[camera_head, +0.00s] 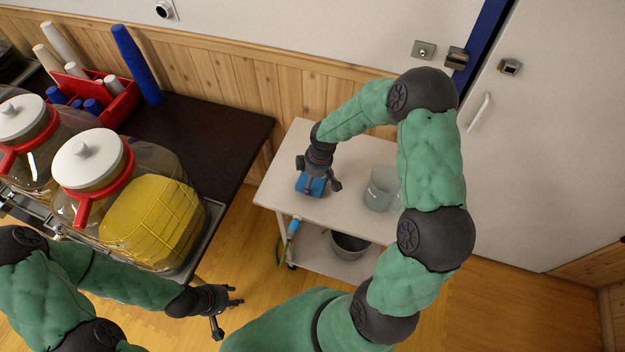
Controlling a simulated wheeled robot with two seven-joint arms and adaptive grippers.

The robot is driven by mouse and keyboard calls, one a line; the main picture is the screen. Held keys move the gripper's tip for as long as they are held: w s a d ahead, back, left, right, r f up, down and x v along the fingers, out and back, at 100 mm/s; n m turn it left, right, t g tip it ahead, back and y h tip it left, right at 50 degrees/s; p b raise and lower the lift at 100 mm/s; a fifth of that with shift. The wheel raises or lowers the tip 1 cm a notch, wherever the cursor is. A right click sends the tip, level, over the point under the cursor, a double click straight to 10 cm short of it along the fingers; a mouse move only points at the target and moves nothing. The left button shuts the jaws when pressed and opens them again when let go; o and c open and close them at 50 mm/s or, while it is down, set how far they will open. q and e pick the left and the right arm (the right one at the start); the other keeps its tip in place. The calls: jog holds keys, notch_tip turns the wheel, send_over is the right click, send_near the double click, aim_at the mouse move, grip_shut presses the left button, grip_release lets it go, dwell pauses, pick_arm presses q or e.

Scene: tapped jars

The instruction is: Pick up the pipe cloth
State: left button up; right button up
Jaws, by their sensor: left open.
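A small blue thing (311,186), which looks like a folded cloth, lies on the top of the white cart (275,185), near its left side. My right gripper (318,177) reaches down over it from above, with its fingers at the cloth and partly covering it. Whether those fingers press on the cloth cannot be made out. My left gripper (228,312) is open and empty, low over the wooden floor in front of the dark table.
A clear container (382,188) stands on the cart, right of the cloth and close to my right arm. A blue-ended tool (293,228) hangs at the cart's front edge. A grey pot (348,245) is on the lower shelf. Large jars (150,215) crowd the dark table (225,130).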

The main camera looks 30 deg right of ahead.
jog(key=s+a+r+p, duration=0.2)
jog(key=s+a+r, duration=0.6)
jog(key=s+r, duration=0.3)
jog(key=shift+a+r+p, duration=0.2)
jog(key=shift+r+p, duration=0.1)
jog(key=shift+s, duration=0.1)
jog(key=shift+o, duration=1)
jog(key=shift+c, duration=0.4)
